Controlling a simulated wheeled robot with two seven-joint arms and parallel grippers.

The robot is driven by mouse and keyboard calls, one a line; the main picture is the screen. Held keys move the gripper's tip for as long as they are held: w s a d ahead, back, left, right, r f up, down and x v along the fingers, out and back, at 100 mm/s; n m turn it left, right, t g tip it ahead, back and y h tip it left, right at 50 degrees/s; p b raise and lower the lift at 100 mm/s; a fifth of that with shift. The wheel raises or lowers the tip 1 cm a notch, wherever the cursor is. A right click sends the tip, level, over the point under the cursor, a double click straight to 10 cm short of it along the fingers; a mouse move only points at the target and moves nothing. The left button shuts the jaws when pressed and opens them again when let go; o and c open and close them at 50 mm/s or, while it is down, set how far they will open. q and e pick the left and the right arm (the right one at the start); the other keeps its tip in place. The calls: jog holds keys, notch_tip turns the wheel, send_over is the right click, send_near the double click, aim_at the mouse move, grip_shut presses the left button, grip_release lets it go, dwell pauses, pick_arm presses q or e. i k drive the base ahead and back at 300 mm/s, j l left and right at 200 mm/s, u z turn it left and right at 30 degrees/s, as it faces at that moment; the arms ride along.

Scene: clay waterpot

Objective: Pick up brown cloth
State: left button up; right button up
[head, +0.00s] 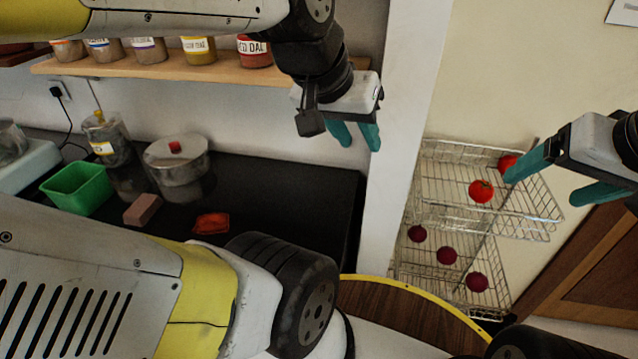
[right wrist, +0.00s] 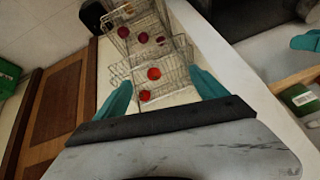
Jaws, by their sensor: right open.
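No item is plainly a brown cloth. My right gripper (head: 541,190) is at the right, in front of the wire rack, fingers apart and empty. In the right wrist view its fingers (right wrist: 160,78) frame the rack.
The counter (head: 270,190) holds a green tub (head: 78,187), a pinkish-brown block (head: 142,210), a steel pot (head: 177,168) and a jar (head: 108,140). A shelf (head: 200,77) with spice jars is above. A wire rack (head: 535,215) holds tomatoes (head: 481,191) and onions (head: 447,256).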

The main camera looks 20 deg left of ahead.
aim_at(142, 209)
jog(key=u, duration=2.35)
